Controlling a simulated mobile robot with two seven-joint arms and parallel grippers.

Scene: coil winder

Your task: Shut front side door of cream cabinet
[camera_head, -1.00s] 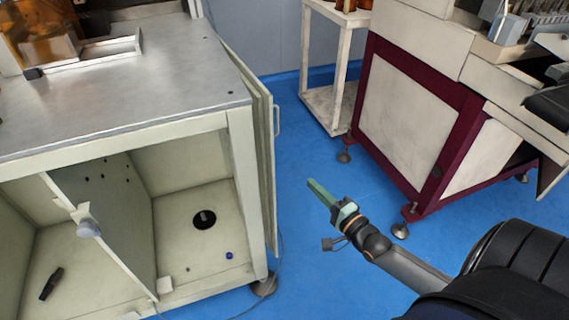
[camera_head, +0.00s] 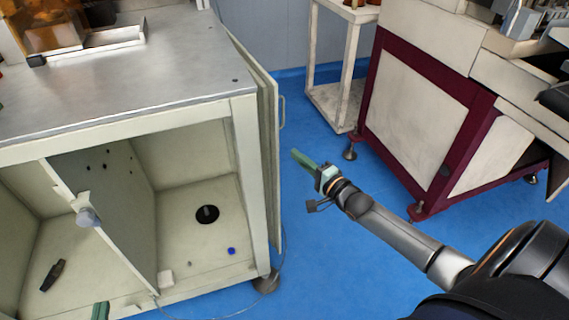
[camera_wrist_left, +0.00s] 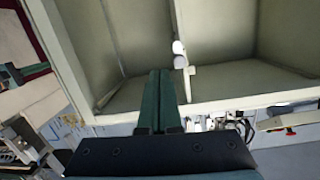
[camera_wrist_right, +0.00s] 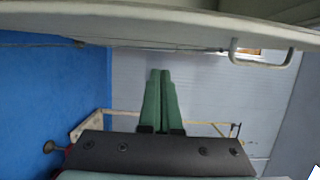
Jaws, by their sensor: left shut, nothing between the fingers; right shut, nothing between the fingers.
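The cream cabinet (camera_head: 190,110) stands at the left of the head view with its front open. Its door (camera_head: 270,150) is swung wide open, back along the cabinet's right side, with a handle (camera_head: 282,112) on its outer edge. My right gripper (camera_head: 296,154) is shut and empty, to the right of the door. In the right wrist view the door (camera_wrist_right: 150,25) crosses the top, with the handle (camera_wrist_right: 262,60) right of the shut fingers (camera_wrist_right: 160,75). My left gripper (camera_head: 100,308) is shut at the bottom edge, before the cabinet. Its fingers (camera_wrist_left: 158,75) point at the cabinet interior.
A divider with a knob (camera_head: 88,217) splits the interior. A black tool (camera_head: 52,275) and a blue cap (camera_head: 231,251) lie inside. A maroon-framed machine (camera_head: 420,110) and a white shelf (camera_head: 335,100) stand right. Blue floor (camera_head: 320,240) lies between; a thin cable crosses it.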

